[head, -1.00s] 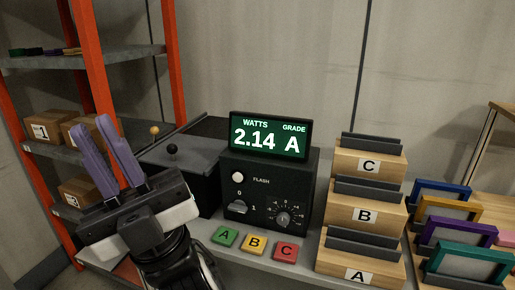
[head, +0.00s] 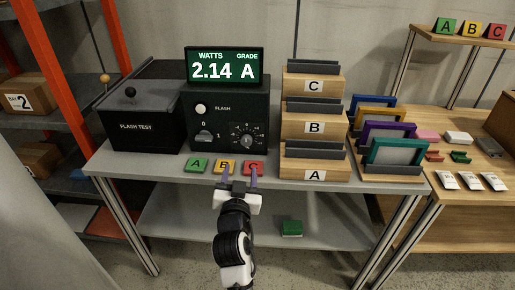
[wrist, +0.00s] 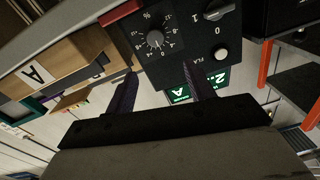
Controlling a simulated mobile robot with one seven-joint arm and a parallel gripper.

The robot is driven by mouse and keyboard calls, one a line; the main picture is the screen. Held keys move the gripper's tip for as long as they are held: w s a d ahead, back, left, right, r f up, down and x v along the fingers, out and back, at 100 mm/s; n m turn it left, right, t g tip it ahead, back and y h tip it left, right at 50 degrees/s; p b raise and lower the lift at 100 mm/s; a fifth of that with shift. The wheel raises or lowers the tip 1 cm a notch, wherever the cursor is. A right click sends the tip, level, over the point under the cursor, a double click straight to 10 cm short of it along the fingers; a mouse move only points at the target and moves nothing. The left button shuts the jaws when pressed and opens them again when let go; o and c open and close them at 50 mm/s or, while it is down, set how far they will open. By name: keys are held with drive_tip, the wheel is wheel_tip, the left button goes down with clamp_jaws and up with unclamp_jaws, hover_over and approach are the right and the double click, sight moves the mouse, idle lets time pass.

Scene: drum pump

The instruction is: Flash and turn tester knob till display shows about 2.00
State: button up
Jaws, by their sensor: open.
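The black tester (head: 229,121) stands on the grey table, with its display (head: 224,68) on top reading 2.14 watts, grade A. On its front are a white flash button (head: 201,108), a 0/1 switch (head: 204,135) and a round dial knob (head: 247,139) with a numbered scale. In the wrist view the knob (wrist: 155,39) lies beyond and between my two purple fingers, and the flash button (wrist: 221,53) is to the right. My gripper (head: 239,178) is open and empty, in front of the tester near the table's front edge, apart from the knob.
Green, yellow and red A, B, C tiles (head: 225,167) lie before the tester. A black flash test box (head: 140,118) stands left. Wooden A, B, C racks (head: 311,130) stand right, with coloured frames (head: 390,140) beyond. A green block (head: 292,228) lies on the lower shelf.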

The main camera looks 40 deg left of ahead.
sight(246, 142)
drive_tip(key=p+x, duration=0.1)
drive_tip(key=x, duration=0.3)
drive_tip(key=p+x, duration=0.1)
drive_tip(key=x, duration=0.4)
drive_tip(key=f+p+x, duration=0.1)
drive_tip(key=p+x, duration=0.1)
drive_tip(key=x, duration=0.2)
drive_tip(key=shift+w+d, duration=0.1)
drive_tip(key=shift+w, duration=0.5)
drive_tip(key=c, duration=1)
